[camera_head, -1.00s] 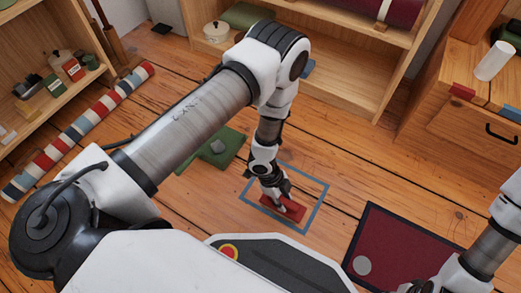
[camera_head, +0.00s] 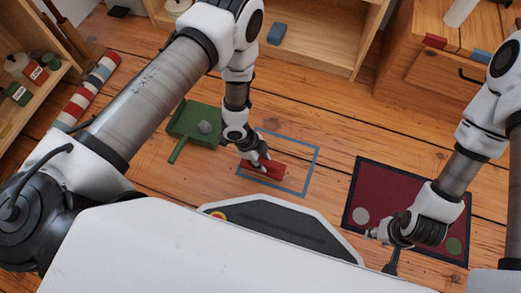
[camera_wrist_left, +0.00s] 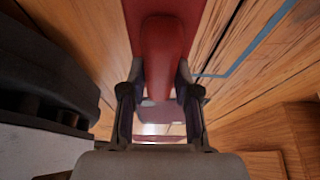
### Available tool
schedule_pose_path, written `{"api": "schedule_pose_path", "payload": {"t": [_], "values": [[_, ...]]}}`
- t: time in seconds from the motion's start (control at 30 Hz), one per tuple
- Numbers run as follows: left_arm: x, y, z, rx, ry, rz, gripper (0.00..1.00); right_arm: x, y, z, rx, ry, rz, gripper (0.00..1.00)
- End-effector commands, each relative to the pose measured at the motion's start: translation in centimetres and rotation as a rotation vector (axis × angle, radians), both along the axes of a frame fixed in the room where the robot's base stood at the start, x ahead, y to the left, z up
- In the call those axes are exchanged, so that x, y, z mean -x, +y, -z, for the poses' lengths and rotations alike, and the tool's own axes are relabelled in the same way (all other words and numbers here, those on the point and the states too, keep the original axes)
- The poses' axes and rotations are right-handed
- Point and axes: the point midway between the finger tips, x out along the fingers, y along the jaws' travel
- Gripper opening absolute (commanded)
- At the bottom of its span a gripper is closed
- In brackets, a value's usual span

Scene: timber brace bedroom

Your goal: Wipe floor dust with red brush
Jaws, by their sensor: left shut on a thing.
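The red brush (camera_head: 272,172) is on or just above the floor inside a blue outlined rectangle (camera_head: 317,165). My left gripper (camera_head: 258,163) points down and is shut on the brush. In the left wrist view, the brush's red handle (camera_wrist_left: 162,50) runs between the two fingers of my left gripper (camera_wrist_left: 158,120). A green dustpan (camera_head: 182,121) lies to the left with a grey lump (camera_head: 205,127) on it, possibly dust. My right gripper (camera_head: 382,250) is empty, its fingers apart, near the dark red mat. No dust shows clearly inside the rectangle; the brush and gripper cover part of it.
The dark red mat (camera_head: 385,185) lies at the right, with a grey disc (camera_head: 361,215) and a green disc (camera_head: 453,246) on it. Wooden shelves and a cabinet (camera_head: 420,80) stand behind. A striped roll (camera_head: 88,90) lies at the left. Floor between dustpan and rectangle is clear.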

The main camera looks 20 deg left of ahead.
Motion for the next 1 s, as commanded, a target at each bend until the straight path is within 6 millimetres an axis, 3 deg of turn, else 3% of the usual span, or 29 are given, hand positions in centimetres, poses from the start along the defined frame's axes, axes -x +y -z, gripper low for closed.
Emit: {"api": "schedule_pose_path", "payload": {"t": [0.03, 0.43, 1.0], "values": [[0.0, -0.1, -1.0, 0.0, 0.0, -0.001, 0.03, 0.0, 0.0, -0.9, 0.0, 0.001, -0.001, 0.4], [0.0, -0.4, -4.4, 0.0, 0.0, -0.01, 0.03, 0.2, 0.1, -4.1, -0.001, 0.004, -0.006, 0.4], [0.0, -0.5, -4.6, 0.0, -0.001, -0.011, 0.03, 0.2, 0.1, -4.3, 0.0, 0.004, -0.006, 0.4]]}}
